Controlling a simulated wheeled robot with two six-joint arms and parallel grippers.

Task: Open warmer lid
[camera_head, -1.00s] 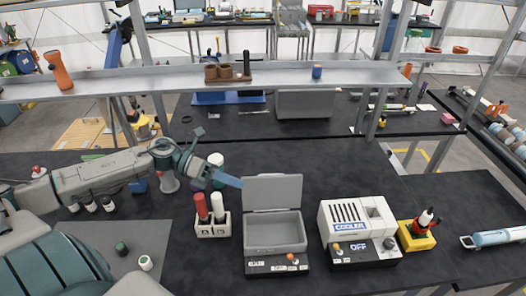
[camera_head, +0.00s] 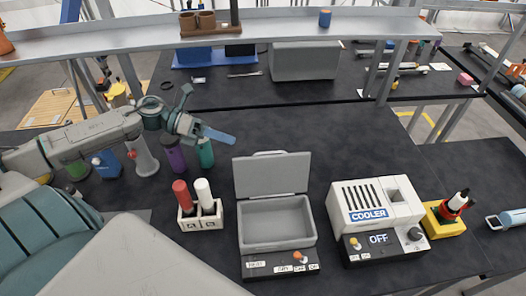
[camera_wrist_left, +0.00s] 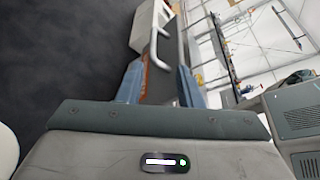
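The warmer (camera_head: 277,243) is a grey open-topped box on a dark control base, in the middle of the table in the head view. Its lid (camera_head: 271,176) stands upright at the back of the box, so the warmer is open and its inside looks empty. My left gripper (camera_head: 219,135) is above and left of the lid's upper left corner, apart from it in the picture. In the left wrist view its two blue fingers (camera_wrist_left: 158,85) are apart with nothing clasped between them. A pale edge with a handle-like bar (camera_wrist_left: 160,22) shows beyond the fingers. My right gripper is out of view.
A holder with a red and a white bottle (camera_head: 201,219) stands left of the warmer. The cooler (camera_head: 372,213) stands to its right, with a yellow block (camera_head: 444,222) beyond. Purple and green bottles (camera_head: 205,154) stand under my left gripper. A raised shelf (camera_head: 120,41) spans behind.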

